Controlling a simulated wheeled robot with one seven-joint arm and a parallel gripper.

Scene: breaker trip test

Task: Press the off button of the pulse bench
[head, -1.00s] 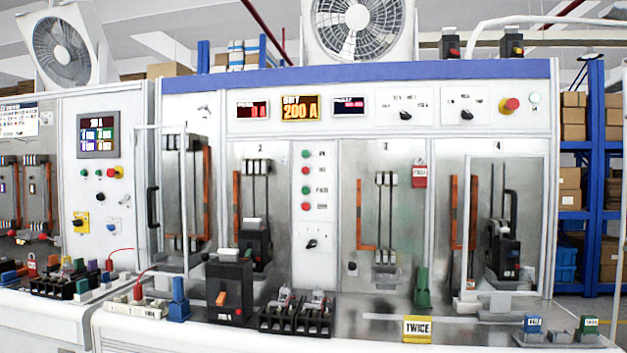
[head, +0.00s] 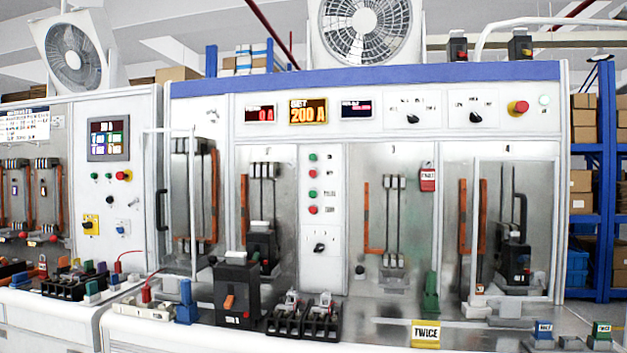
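The pulse bench (head: 400,73) is a white cabinet with a blue top band, several bays and a display reading SET 200 A (head: 308,112). A narrow white panel (head: 321,275) between its bays has a column of alternating buttons: an upper green one (head: 313,157), an upper red one (head: 313,170), a lower green one (head: 313,194) and a lower red one (head: 313,209). Their labels are too small to read surely, so I cannot tell which is off. A black rotary knob (head: 319,247) sits below them. My gripper is not in view.
A black breaker (head: 237,290) and open fuse blocks (head: 304,318) stand on the front ledge. A hinged clear door frame (head: 559,230) covers the right bay. A red mushroom button (head: 518,107) is at upper right. A second bench (head: 110,220) adjoins at left.

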